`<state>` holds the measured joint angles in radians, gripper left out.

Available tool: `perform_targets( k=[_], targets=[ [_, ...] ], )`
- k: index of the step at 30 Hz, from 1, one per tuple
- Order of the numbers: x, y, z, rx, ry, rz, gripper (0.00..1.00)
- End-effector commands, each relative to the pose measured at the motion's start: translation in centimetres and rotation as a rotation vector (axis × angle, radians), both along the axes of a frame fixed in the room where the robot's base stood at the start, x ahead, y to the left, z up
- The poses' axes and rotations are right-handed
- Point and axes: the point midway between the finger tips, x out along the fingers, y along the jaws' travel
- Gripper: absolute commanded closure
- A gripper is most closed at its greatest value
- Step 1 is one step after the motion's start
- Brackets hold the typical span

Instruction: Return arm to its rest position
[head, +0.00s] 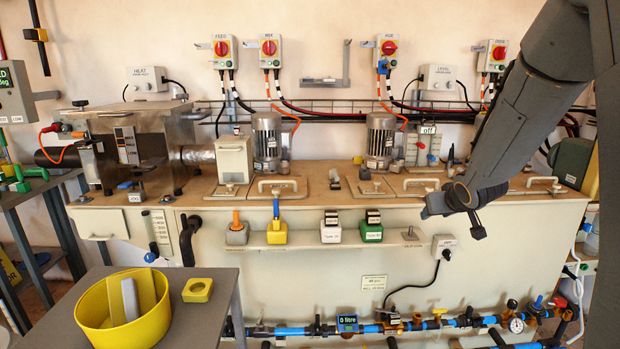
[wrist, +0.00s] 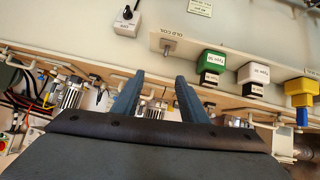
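My arm (head: 520,110) reaches in from the upper right of the head view. My gripper (head: 452,222) hangs in front of the pale bench, near the right end of its small shelf. In the wrist view my gripper (wrist: 160,76) shows two dark fingers spread apart with nothing between them. The gripper is open and empty. The bench and shelf look upside down in the wrist view.
The shelf (head: 320,236) carries a yellow-based block (head: 277,234), a white block (head: 330,229) and a green block (head: 371,230). A yellow tub (head: 95,310) and yellow square piece (head: 198,290) stand on a grey table (head: 212,325). Blue pipes (head: 290,331) run low.

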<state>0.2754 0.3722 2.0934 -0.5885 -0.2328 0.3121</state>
Motion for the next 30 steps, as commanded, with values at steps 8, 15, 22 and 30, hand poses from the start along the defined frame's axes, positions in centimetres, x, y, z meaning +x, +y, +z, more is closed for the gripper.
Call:
perform_targets(
  k=[8,15,22,30],
  targets=[
    [-17.7,8.0,-3.0,0.033,0.445,-0.078,0.6],
    [-30.8,13.4,-3.9,0.091,0.745,-0.066,0.6],
    [-36.1,15.5,-3.9,0.121,0.865,-0.05,0.6],
    [-36.4,15.6,-4.0,0.124,0.871,-0.05,0.6]
  ],
)
